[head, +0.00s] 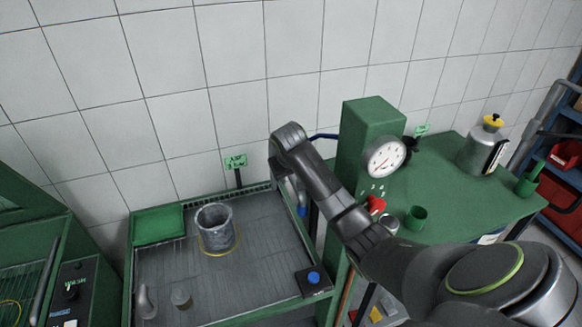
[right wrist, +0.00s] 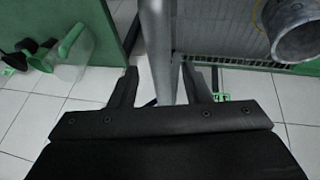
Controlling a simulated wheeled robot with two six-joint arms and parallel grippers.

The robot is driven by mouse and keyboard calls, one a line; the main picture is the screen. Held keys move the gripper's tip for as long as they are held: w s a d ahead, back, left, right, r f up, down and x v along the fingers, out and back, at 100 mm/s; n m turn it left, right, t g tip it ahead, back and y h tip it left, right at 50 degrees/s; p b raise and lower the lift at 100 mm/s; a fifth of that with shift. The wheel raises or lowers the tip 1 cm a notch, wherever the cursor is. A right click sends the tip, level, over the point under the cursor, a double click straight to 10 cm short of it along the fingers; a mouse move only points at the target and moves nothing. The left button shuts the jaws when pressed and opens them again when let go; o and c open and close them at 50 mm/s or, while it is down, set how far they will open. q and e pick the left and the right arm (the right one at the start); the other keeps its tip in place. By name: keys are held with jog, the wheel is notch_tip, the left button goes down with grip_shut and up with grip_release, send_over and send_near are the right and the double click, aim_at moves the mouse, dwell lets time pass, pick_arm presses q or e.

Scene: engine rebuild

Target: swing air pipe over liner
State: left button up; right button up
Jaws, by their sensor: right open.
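The liner (head: 216,230) is a grey open-topped cylinder standing upright in the green-framed wash tray (head: 265,275); it also shows at the upper right of the right wrist view (right wrist: 298,30). The air pipe shows as a blue bar (head: 325,136) running left from the green column, partly hidden behind my right arm. My right gripper (head: 292,185) is at the tray's back right, to the right of the liner. In the right wrist view its two fingers (right wrist: 159,78) are open, with a grey pipe (right wrist: 157,45) between them; contact cannot be told. My left gripper is out of view.
A green column with a gauge (head: 385,157) stands right of the tray, beside a green bench (head: 450,185) with a canister (head: 482,148) and cup (head: 416,217).

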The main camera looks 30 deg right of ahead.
jog(key=shift+w+d+f, duration=0.2)
jog(key=shift+w+f, duration=0.05)
jog(key=shift+f, duration=0.35)
jog(key=shift+s+a+r, duration=0.1)
jog(key=shift+s, duration=0.05)
jog(key=shift+c, duration=1)
grip_shut()
